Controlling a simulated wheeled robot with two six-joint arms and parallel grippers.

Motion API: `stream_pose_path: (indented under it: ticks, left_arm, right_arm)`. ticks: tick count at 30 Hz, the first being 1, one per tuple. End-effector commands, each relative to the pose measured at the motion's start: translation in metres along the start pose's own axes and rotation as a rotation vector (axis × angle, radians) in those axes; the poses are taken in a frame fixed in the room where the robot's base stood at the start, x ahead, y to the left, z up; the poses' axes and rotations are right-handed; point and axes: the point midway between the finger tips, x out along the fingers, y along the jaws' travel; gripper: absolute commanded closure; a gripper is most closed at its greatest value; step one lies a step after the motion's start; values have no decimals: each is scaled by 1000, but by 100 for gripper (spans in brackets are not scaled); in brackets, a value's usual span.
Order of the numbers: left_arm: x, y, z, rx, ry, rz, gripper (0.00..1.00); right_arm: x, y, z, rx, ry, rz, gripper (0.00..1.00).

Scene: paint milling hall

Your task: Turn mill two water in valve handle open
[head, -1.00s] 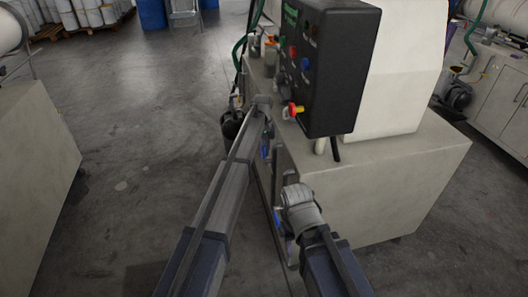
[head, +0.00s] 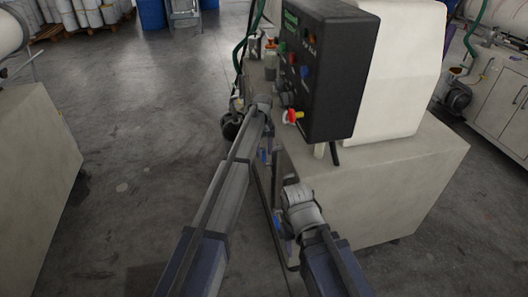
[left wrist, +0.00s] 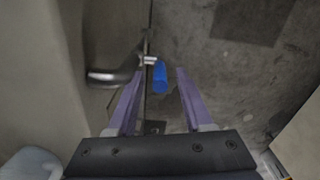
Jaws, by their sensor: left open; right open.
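In the left wrist view a blue valve handle (left wrist: 160,77) on a small metal fitting lies between the fingertips of my left gripper (left wrist: 160,73). The fingers are open and apart, one on each side of it; I see no grip. In the head view a blue handle (head: 264,155) shows beside the mill's front edge, next to the end of my left arm, which hides most of that gripper. A lower blue handle (head: 278,219) sits beside my right wrist. My right gripper (head: 288,250) is low in front of the mill, its fingers hard to make out.
The mill cabinet (head: 380,180) stands close on the right, with a black control panel (head: 328,75) and its red-yellow knob (head: 292,117) above my arms. A metal pipe (left wrist: 108,77) juts from the cabinet beside the left finger. The floor (head: 130,150) to the left is clear.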

Motion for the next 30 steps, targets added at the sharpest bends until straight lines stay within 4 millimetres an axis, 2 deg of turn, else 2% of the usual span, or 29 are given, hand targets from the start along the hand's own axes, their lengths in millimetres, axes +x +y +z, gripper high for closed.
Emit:
stream_pose_path:
  ticks: [1, 6, 12, 27, 30]
  left_arm:
    - [-13, 0, 0, 0, 0, 0, 49]
    - [-37, 0, 0, 0, 0, 0, 49]
    - [-56, 0, 0, 0, 0, 0, 49]
    - [-57, 0, 0, 0, 0, 0, 49]
    - [-58, -4, 10, 14, 0, -2, 49]
  right_arm:
    - [-13, 1, 1, 0, 0, 0, 50]
    - [-37, 4, 2, 1, 0, 0, 50]
    - [-56, 5, 3, 1, 0, 0, 50]
    - [-57, 5, 3, 1, 0, 0, 50]
    - [-58, 6, 3, 1, 0, 0, 50]
